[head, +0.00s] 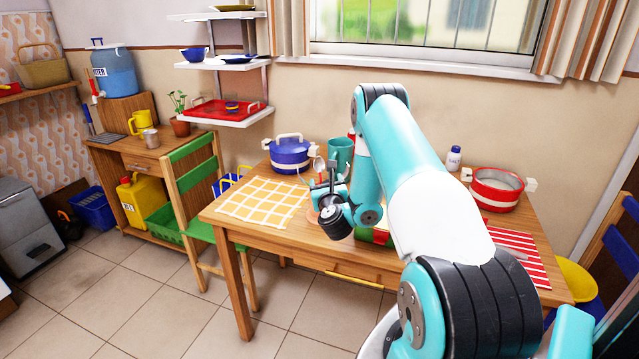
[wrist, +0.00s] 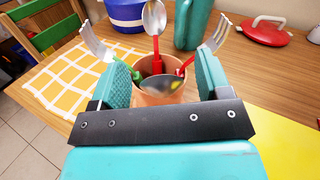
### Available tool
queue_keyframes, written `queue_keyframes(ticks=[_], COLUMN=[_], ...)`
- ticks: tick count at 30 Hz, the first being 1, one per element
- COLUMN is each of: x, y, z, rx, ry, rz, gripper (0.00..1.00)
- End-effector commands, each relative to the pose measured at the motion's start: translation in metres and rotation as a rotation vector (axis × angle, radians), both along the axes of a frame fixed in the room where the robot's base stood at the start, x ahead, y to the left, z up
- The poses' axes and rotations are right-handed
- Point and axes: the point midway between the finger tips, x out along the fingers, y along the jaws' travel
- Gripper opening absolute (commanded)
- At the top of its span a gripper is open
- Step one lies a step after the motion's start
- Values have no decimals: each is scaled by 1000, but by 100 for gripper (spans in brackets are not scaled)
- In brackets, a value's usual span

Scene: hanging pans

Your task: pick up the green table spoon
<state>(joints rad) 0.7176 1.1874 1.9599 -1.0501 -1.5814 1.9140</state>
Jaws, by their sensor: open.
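A terracotta-coloured cup (wrist: 150,95) holds several utensils in the wrist view. A silver spoon bowl (wrist: 163,85) leans toward me over the near rim; its handle colour is hidden. A spoon with a red handle (wrist: 156,40) stands upright at the back. A fork with a green handle (wrist: 98,44) leans left, and a fork with a red handle (wrist: 214,38) leans right. I cannot tell which spoon is the green one. My gripper (wrist: 162,66) is open around the cup's top, with a finger on each side and nothing held. It hides most of the cup in the head view.
A blue pot (head: 290,155) and a teal mug or jug (head: 340,154) stand behind the cup. A yellow checked cloth (head: 262,203) lies left. A red pot (head: 497,188) and striped cloth (head: 522,258) are right. A green chair (head: 195,160) stands at the left.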

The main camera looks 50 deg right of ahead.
Motion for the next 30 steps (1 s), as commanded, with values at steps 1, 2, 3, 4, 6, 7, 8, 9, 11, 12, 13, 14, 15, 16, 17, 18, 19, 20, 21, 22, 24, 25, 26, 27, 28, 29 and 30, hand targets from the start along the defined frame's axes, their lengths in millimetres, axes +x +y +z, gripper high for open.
queue_keyframes(ticks=[1,2,3,4,6,7,8,9,11,12,13,14,15,16,17,18,19,20,21,22,24,25,26,27,28,29,30], x=[-1,-1,0,0,-1,-1,-1,-1,-1,-1,-1,-1,-1,-1,-1,-1,-1,0,0,0,0,0,0,0,0,0,0], y=[-5,-7,-9,-10,-12,-12,-12,-13,-13,-13,-13,-13,-12,-12,-12,-12,-12,-12,-12,-12,-11,-11,-11,-11,-11,-11,-11], z=[5,4,3,2,1,0,0,-1,-1,-1,-1,-1,-1,-1,-1,-1,-1,-1,-1,-1,0,0,-1,0,0,1,2], rx=[0,1,0,0,0,0,0,0,0,0,0,0,0,0,0,0,0,0,0,0,0,0,0,-1,0,-1,-1], ry=[0,1,0,0,0,0,0,0,0,0,0,0,0,0,0,0,0,0,0,0,0,0,0,-1,0,-1,-1], rz=[-5,-6,-6,-6,-8,-8,-8,-8,-9,-9,-9,-9,-9,-8,-8,-8,-8,-8,-8,-8,-7,-6,-6,-6,-6,-6,-6], gripper=[71,71,71,71,71,71,71,71,71,71,71,64,55,48,41,32,25,18,18,18,18,18,18,18,18,18,18])
